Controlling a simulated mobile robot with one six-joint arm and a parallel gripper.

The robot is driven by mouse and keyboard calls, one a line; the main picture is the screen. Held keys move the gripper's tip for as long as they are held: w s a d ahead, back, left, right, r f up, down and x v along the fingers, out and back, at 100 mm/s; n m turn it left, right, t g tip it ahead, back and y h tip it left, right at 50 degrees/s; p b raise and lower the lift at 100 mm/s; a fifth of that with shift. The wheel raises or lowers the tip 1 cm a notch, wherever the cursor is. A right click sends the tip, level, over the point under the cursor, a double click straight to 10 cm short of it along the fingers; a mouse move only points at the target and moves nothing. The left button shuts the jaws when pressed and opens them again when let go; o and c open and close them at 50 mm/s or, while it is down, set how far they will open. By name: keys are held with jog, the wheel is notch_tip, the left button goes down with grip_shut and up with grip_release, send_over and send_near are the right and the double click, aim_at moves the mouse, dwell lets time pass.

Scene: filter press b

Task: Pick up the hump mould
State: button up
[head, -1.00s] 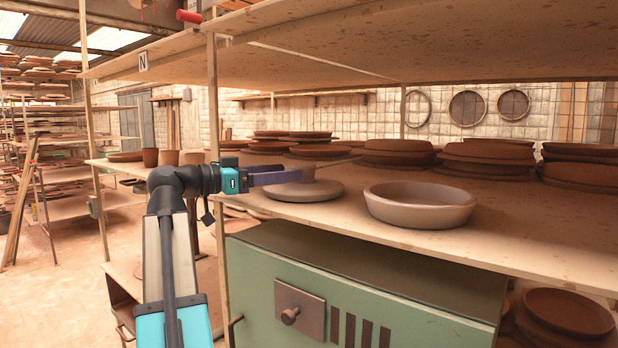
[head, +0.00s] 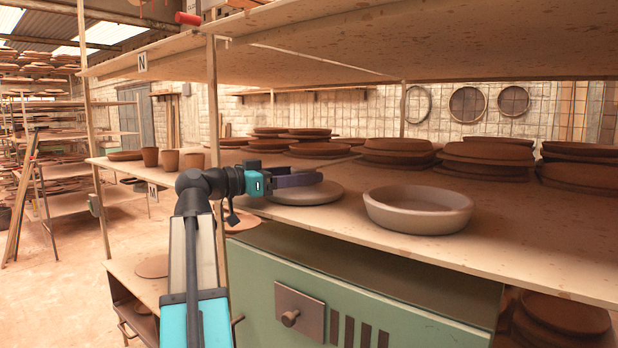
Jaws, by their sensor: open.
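The hump mould appears to be the low, rounded, grey-brown disc (head: 308,196) on the middle shelf board, left of a shallow round dish (head: 418,212). Its raised middle is hidden behind my gripper. My gripper (head: 306,179) is open, its dark fingers stretched to the right, low over the disc's centre. The picture does not show clearly whether the fingers stand around the raised middle or touch it.
The shelf board (head: 540,255) is clear in front of the dish. Stacks of brown discs (head: 485,163) stand behind. Brown cups (head: 168,161) stand to the left. Another board (head: 400,50) hangs above, and a wooden post (head: 213,110) stands near my arm. A green cabinet (head: 370,290) is below.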

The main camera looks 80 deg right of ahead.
jog(key=shift+x, duration=0.8)
jog(key=shift+c, duration=0.4)
grip_shut()
